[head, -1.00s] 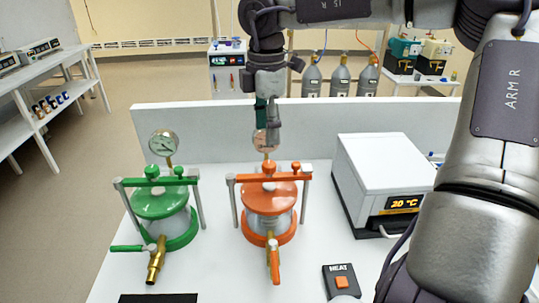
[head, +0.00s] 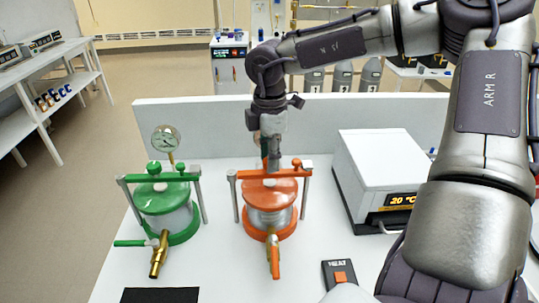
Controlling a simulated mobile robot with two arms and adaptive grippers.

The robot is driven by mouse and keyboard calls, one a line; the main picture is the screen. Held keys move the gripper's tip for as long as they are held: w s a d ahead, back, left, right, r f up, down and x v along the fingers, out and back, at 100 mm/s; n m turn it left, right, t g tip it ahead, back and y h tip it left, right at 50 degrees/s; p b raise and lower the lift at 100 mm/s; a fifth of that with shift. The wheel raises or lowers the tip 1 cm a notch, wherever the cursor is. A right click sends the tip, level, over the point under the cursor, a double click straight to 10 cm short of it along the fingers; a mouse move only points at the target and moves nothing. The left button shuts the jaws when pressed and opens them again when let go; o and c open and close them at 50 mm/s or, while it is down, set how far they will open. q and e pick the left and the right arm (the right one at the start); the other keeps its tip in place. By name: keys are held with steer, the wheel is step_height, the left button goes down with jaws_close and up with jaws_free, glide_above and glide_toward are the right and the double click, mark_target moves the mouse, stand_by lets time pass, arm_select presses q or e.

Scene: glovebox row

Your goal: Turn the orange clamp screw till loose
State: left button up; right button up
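The orange vessel (head: 270,192) stands in the middle of the white bench, with an orange clamp bar (head: 247,174) across its lid. My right gripper (head: 273,166) points straight down over the middle of that bar. It covers the spot where the central orange clamp screw sits, so the screw is hidden now. I cannot tell whether the fingers touch it or are open or shut. A smaller orange knob (head: 297,163) shows at the bar's right end. An orange-handled brass valve (head: 274,255) sticks out in front. My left gripper is not in view.
A green vessel (head: 164,205) with a similar clamp and gauge (head: 165,138) stands to the left. A white heater box (head: 385,165) reading 20 °C is to the right. A HEAT switch box (head: 340,275) lies in front. A low white wall (head: 200,125) runs behind.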

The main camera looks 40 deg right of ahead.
jaws_close()
